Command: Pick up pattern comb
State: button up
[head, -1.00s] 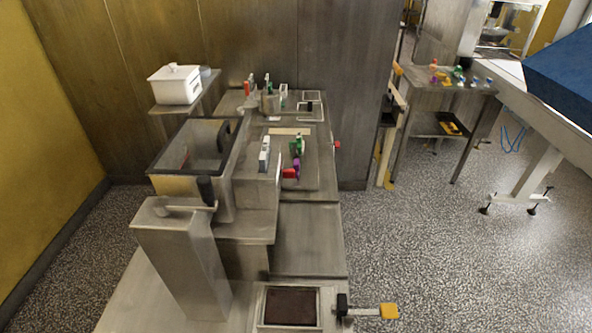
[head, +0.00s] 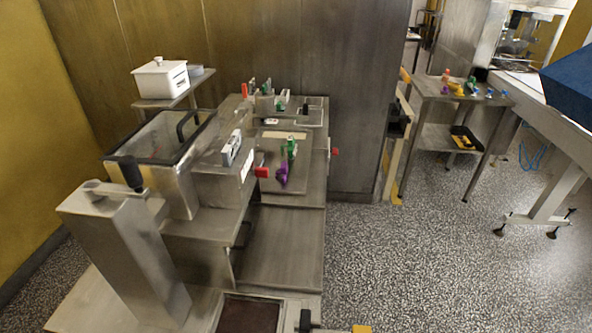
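I cannot pick out the pattern comb for sure at this distance. Small coloured items that are hard to tell apart lie on the side table (head: 424,93) at the right. A green and a purple item (head: 283,174) lie on the metal work surface beside the machine. Several small upright tools (head: 266,88) stand at the back of that surface. My gripper is not in the head view.
A steel machine with an open tank (head: 150,180) and a grey column (head: 120,250) fills the left. A white lidded box (head: 158,82) sits on a shelf behind it. A tray with dark contents (head: 248,316) is at the bottom. Speckled floor (head: 400,270) is clear at the right.

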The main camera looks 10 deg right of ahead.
aim_at(284, 168)
jog(key=i+l+u, duration=0.1)
jog(key=l, duration=0.3)
jog(key=i+l+u, duration=0.1)
jog(key=l, duration=0.35)
jog(key=i+l+u, duration=0.1)
jog(key=i+l, duration=0.15)
jog(key=l, duration=0.15)
jog(key=i+l+u, duration=0.2)
jog(key=i+l, duration=0.5)
jog(key=i+l+u, duration=0.2)
jog(key=i+l, duration=0.45)
jog(key=l, duration=0.2)
